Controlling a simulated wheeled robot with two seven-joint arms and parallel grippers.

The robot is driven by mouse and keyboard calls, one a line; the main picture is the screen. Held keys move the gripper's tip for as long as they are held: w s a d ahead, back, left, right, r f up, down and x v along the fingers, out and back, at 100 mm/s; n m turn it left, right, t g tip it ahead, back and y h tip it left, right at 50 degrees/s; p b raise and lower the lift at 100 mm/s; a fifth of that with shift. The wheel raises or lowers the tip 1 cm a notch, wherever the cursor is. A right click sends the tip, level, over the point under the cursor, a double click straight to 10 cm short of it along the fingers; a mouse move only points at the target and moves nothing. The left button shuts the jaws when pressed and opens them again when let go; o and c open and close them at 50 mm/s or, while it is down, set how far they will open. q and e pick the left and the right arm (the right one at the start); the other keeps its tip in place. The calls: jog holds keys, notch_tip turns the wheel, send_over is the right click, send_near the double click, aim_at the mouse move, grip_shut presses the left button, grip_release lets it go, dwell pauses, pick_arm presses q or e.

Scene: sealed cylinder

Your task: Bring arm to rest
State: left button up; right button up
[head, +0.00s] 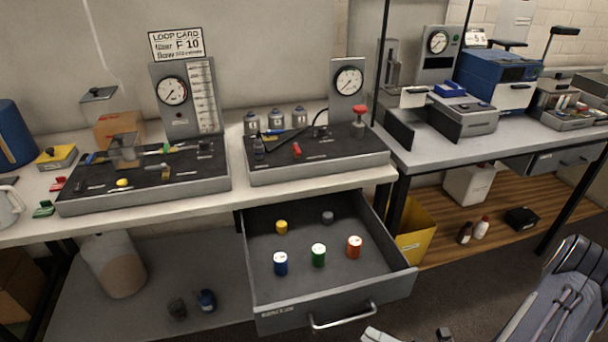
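My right arm comes in at the lower right. Only small parts of my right gripper (405,337) show at the bottom edge, in front of the drawer, and the picture cuts off the rest. I cannot tell whether it is open or shut. My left gripper is not in view. The drawer (330,318) under the middle bench is pulled open. Blue (280,263), green (318,254) and orange (354,247) cylinders stand in it, with a yellow one (281,227) and a grey one (327,217) behind them.
A yellow bin (416,232) stands right of the drawer. A second bench (480,147) holds instruments.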

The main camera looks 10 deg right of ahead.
jog(key=s+a+r+n+g+h+p, duration=0.1)
jog(key=s+a+r+n+g+p, duration=0.15)
jog(key=r+n+g, duration=0.7)
jog(key=s+a+r+n+g+h+p, duration=0.1)
jog(key=s+a+r+n+g, duration=0.25)
jog(key=n, duration=1.15)
jog(key=d+r+n+t+h+p, duration=0.2)
jog(key=r+n+t+h, duration=0.3)
jog(key=n, duration=1.2)
notch_tip(320, 180, up, 3)
jog(key=d+h, duration=0.1)
jog(key=h, duration=0.2)
jog(key=shift+d+h, duration=0.3)
